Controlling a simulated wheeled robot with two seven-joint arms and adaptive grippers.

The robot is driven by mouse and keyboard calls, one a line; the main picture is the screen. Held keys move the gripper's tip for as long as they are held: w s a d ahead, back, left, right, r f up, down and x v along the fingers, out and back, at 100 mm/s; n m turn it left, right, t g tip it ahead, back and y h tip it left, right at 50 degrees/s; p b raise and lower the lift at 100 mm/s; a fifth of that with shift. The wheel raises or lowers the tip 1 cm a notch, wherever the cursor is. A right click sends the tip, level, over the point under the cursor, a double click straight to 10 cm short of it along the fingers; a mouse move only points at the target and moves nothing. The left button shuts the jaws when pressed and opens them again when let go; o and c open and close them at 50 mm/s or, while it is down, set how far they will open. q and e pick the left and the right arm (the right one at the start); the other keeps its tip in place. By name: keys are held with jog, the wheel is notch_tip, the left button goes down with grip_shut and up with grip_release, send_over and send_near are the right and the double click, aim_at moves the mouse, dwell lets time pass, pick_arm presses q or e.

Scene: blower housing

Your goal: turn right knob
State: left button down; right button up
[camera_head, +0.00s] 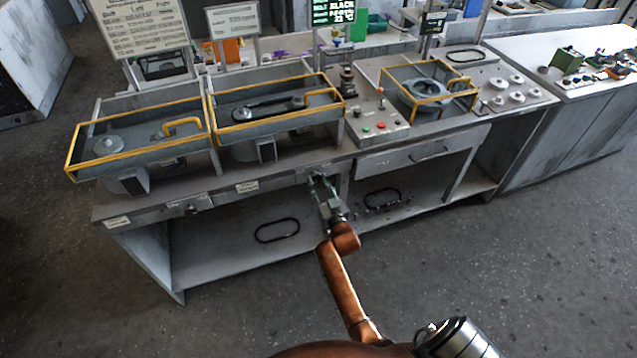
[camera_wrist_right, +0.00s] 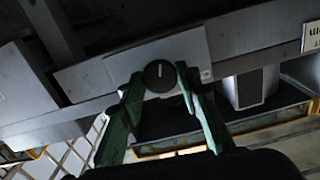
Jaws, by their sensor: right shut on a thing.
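The right knob (camera_wrist_right: 160,75) is a round black dial with a light pointer line, set on a grey plate on the workbench's front edge. In the right wrist view it sits between the two green fingers of my right gripper (camera_wrist_right: 159,88), which is shut on it. In the head view my right gripper (camera_head: 319,181) reaches the bench's front edge near the middle, and it hides the knob there. My left gripper is not in view.
The grey workbench (camera_head: 225,199) carries yellow-framed housings (camera_head: 140,150) on the left and a control box with buttons (camera_head: 368,135) behind the gripper. A drawer (camera_head: 420,152) is right of the gripper. Open shelves lie below, with free floor in front.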

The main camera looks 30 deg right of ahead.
jog(key=m+p, duration=0.3)
jog(key=shift+r, duration=0.2)
jog(key=shift+f+m+p, duration=0.1)
jog(key=shift+m+p, duration=0.7)
jog(key=shift+m, duration=0.4)
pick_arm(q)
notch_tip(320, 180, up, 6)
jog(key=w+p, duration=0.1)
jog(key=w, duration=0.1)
pick_arm(e)
jog(key=shift+f+m, duration=0.1)
jog(key=shift+m, duration=0.7)
jog(key=o, duration=1.2)
jog(key=shift+c, duration=0.2)
